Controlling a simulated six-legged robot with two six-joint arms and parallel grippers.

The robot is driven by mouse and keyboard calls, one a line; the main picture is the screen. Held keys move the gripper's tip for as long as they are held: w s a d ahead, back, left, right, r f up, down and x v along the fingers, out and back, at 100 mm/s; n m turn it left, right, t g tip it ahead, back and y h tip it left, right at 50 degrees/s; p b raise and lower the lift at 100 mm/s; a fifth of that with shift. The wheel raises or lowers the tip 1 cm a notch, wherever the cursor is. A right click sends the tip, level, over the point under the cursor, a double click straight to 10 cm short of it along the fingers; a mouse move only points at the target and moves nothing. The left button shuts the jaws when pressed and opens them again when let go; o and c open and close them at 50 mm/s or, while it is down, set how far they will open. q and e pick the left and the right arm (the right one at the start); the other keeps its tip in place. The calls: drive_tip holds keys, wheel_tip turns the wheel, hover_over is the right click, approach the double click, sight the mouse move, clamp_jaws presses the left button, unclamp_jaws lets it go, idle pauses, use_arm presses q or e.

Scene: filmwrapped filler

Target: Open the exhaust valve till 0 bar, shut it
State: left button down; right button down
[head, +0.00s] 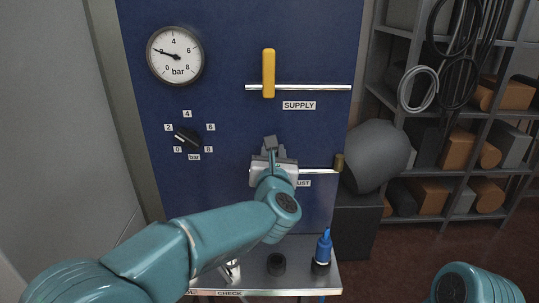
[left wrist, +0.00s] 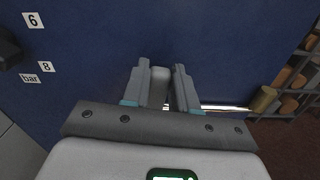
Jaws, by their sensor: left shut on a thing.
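The round pressure gauge (head: 175,56) is at the panel's upper left, its needle pointing left, at about 2 bar. The exhaust valve's pipe (head: 318,171) runs level behind my left gripper (head: 271,150), which partly covers the EXHAUST label (head: 304,183). In the left wrist view my left gripper (left wrist: 160,85) is shut on a grey handle (left wrist: 158,88), which seems to stand upright, across the pipe (left wrist: 225,108). The valve body is hidden. My right gripper is out of view.
The yellow supply handle (head: 268,73) stands upright across its pipe (head: 315,87). A black knob (head: 187,139) with a bar scale is at left. Below, a shelf (head: 305,278) carries a blue bottle (head: 323,248) and a dark round cup (head: 276,264). Storage racks (head: 455,165) stand at right.

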use_arm(q)
drive_tip(key=d+m, duration=0.1)
drive_tip(key=m, duration=0.1)
drive_tip(key=d+f+m+b, duration=0.1)
drive_tip(key=d+m, duration=0.1)
drive_tip(key=m, duration=0.1)
drive_tip(key=d+f+m, duration=0.1)
drive_tip(key=m, duration=0.1)
drive_tip(key=shift+d+b, duration=0.2)
drive_tip(key=shift+b, duration=0.2)
drive_tip(key=f+m, duration=0.1)
drive_tip(key=m, duration=0.1)
drive_tip(key=d+f+m, duration=0.1)
drive_tip(key=shift+d+m, duration=0.3)
drive_tip(key=shift+m, duration=0.1)
drive_tip(key=shift+d+f+m+b, duration=0.3)
drive_tip(key=shift+f+m, duration=0.4)
drive_tip(key=shift+m, duration=0.45)
drive_tip(key=shift+d+f+m+b, duration=0.15)
drive_tip(key=shift+f+m+b, duration=0.2)
drive_tip(key=shift+f+m, duration=0.6)
drive_tip(key=shift+r, duration=0.2)
drive_tip(key=c, duration=0.9)
unclamp_jaws()
drive_tip(key=s+b, duration=0.5)
drive_tip(key=s, duration=1.1)
drive_tip(key=shift+s, duration=0.2)
